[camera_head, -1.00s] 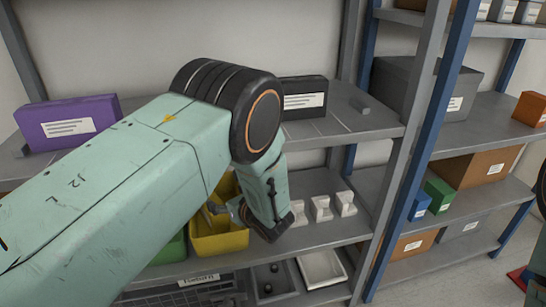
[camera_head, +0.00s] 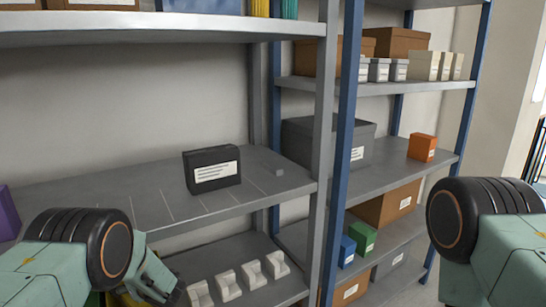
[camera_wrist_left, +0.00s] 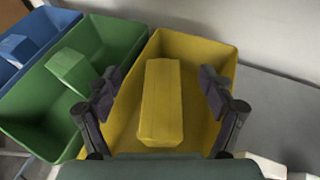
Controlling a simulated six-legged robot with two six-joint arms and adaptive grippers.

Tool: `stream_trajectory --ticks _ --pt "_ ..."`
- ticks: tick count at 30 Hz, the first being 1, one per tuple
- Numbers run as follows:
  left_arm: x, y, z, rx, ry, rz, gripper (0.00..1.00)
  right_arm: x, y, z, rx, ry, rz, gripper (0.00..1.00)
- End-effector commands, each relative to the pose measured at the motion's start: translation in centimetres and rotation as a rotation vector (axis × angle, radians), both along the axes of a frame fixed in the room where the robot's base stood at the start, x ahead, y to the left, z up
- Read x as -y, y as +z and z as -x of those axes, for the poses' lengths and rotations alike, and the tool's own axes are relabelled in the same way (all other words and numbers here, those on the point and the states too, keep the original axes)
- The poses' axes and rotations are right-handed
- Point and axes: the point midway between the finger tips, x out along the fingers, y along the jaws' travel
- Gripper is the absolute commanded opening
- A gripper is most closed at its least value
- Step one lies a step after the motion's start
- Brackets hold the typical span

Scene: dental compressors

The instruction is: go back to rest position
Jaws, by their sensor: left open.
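My left gripper (camera_wrist_left: 158,88) is open in the left wrist view, its two fingers apart above a yellow bin (camera_wrist_left: 222,62). A yellow block (camera_wrist_left: 161,105) lies in that bin, between the fingers in the picture and not visibly gripped. In the head view my left arm (camera_head: 80,255) reaches in at the lower left, and its fingers cannot be made out there. My right arm (camera_head: 490,235) shows at the right edge, with its gripper out of view.
A green bin (camera_wrist_left: 40,105) and a blue bin (camera_wrist_left: 30,28) stand left of the yellow one, each with a block. A black box (camera_head: 212,170) sits on the middle shelf (camera_head: 110,200). White holders (camera_head: 227,285) stand below. A blue rack post (camera_head: 343,130) rises centre-right.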

Motion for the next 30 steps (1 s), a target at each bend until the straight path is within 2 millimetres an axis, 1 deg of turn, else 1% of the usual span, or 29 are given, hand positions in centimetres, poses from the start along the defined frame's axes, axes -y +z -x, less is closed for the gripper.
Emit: stream_trajectory --ticks 1,3,10,24,30 --pt "0.2 1.4 -0.2 0.005 -0.003 0.0 0.82 0.0 1.0 0.0 0.0 0.0 0.0 0.4" --pt "0.2 2.2 -0.2 0.005 -0.003 0.0 0.82 0.0 1.6 -0.1 0.001 0.0 0.0 0.4" --pt "0.2 3.6 -0.1 0.003 -0.002 -0.001 0.82 0.0 2.6 0.0 0.001 0.0 0.0 0.4" --pt "0.2 3.7 -0.1 0.004 -0.002 -0.001 0.82 0.0 2.6 0.0 0.001 0.0 0.0 0.4" --pt "0.2 3.0 -0.1 0.004 -0.002 -0.001 0.82 0.0 2.1 0.0 0.001 0.0 0.0 0.4"
